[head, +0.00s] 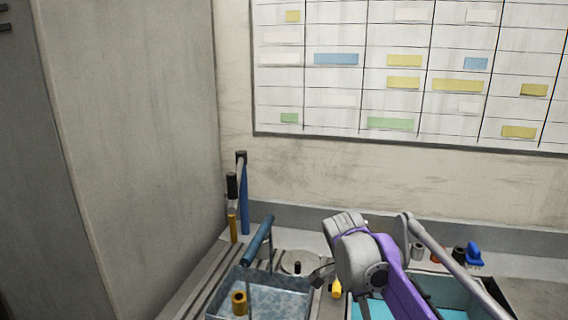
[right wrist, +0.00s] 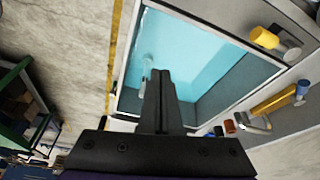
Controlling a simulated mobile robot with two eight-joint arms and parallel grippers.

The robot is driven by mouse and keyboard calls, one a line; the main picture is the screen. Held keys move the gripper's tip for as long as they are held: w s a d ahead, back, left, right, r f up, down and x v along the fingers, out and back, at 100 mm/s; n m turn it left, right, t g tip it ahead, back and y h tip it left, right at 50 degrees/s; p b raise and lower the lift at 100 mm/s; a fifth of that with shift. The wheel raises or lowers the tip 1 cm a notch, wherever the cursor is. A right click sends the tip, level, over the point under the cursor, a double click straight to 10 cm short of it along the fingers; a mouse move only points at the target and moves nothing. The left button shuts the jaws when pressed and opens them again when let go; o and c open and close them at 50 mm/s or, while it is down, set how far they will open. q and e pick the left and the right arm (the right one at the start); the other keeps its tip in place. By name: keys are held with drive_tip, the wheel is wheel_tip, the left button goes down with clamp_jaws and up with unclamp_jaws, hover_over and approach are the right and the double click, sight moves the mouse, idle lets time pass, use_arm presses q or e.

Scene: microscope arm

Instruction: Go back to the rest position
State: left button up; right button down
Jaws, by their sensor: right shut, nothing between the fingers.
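In the right wrist view my right gripper (right wrist: 160,76) has its two dark fingers together, with nothing held between them. The fingers point over a tray with a turquoise floor (right wrist: 200,52). A small pale object (right wrist: 147,68) shows beside the fingertips, and I cannot tell what it is. In the head view a grey and purple arm, which looks like my right arm, reaches in from the lower right over the bench. My left gripper is in neither view.
Tall tools (head: 243,195) stand in the corner. A blue brush (head: 474,257) and small caps line the back. A planning board (head: 340,70) hangs on the wall. A green crate (right wrist: 14,82) stands left.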

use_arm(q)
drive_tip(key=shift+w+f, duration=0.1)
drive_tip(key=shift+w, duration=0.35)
use_arm(e)
drive_tip(key=s+f+n+t+y, duration=0.1)
drive_tip(key=s+f+n+t, duration=0.1)
drive_tip(key=s+f+n, duration=0.5)
drive_tip(key=s+f+n+t+y, duration=0.2)
drive_tip(key=s+f+n, duration=0.6)
drive_tip(key=s, duration=0.6)
drive_tip(key=n+t, duration=0.1)
drive_tip(key=n, duration=0.1)
drive_tip(key=shift+f+n+t, duration=0.3)
